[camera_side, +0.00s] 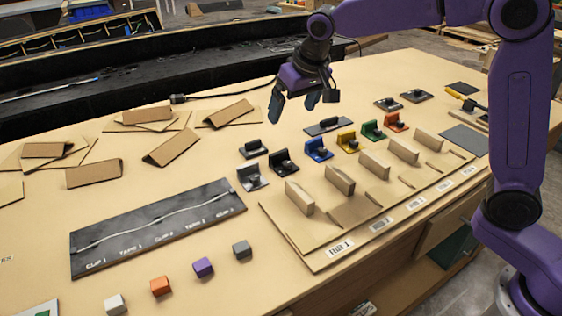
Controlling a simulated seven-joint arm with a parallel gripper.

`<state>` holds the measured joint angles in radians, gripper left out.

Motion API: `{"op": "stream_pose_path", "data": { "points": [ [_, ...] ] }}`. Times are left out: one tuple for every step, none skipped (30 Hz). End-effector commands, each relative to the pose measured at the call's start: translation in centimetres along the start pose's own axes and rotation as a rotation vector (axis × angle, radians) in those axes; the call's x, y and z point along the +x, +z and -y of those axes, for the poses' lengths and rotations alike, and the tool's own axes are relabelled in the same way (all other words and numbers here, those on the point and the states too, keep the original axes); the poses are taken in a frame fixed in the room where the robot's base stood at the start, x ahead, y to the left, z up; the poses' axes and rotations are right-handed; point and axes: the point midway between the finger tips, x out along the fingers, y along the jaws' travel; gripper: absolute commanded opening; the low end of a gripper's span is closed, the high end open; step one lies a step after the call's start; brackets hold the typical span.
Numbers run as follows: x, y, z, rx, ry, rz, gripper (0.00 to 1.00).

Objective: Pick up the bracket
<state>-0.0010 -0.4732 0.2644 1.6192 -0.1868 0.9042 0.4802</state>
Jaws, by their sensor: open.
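Several small L-shaped pieces that look like brackets stand in a row at the table's middle: a grey one (252,176), a black one (283,162), a blue one (319,149), a yellow one (348,140), a green one (372,130) and an orange one (396,122). I cannot tell which of them is the bracket. My gripper (293,106) is open and empty, with its fingers pointing down. It hangs above the table, behind the row in the picture, apart from every piece.
A wooden board (290,245) with upright dividers and labelled slots lies in front of the row. Folded brown pieces (172,147) lie at left. A dark panel (150,240) with a pale wire and several small cubes (203,267) lie at front left. A black cable (235,93) crosses the back.

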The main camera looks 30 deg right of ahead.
Motion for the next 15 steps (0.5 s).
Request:
{"op": "stream_pose_path", "data": {
  "points": [
    [0.2, -0.2, -0.1, 0.007, 0.002, -0.002, 0.94],
    [0.4, -0.3, -0.1, 0.009, 0.003, -0.002, 0.94],
    [0.7, -0.3, -0.1, 0.010, 0.004, -0.001, 0.94],
    [1.1, -0.3, -0.1, 0.010, 0.004, -0.001, 0.94],
    [1.5, -0.3, -0.1, 0.010, 0.004, -0.001, 0.94],
    [2.2, -0.3, -0.2, 0.010, 0.005, 0.001, 0.94],
    [2.7, -0.2, -0.2, 0.011, 0.005, 0.002, 0.94],
    [3.3, -0.2, -0.2, 0.011, 0.005, 0.002, 0.94],
    [4.1, -0.2, -0.2, 0.011, 0.005, 0.002, 0.94],
    [4.6, -0.2, -0.2, 0.011, 0.005, 0.002, 0.94],
    [5.2, -0.2, -0.2, 0.010, 0.004, 0.002, 0.94],
    [5.9, -0.2, -0.2, 0.010, 0.004, 0.002, 0.94],
    [6.5, -0.2, -0.2, 0.010, 0.005, 0.002, 0.94],
    [7.1, -0.2, -0.2, 0.010, 0.004, 0.001, 0.94],
    [7.8, -0.2, -0.2, 0.009, 0.005, 0.002, 0.94]
  ]
}}
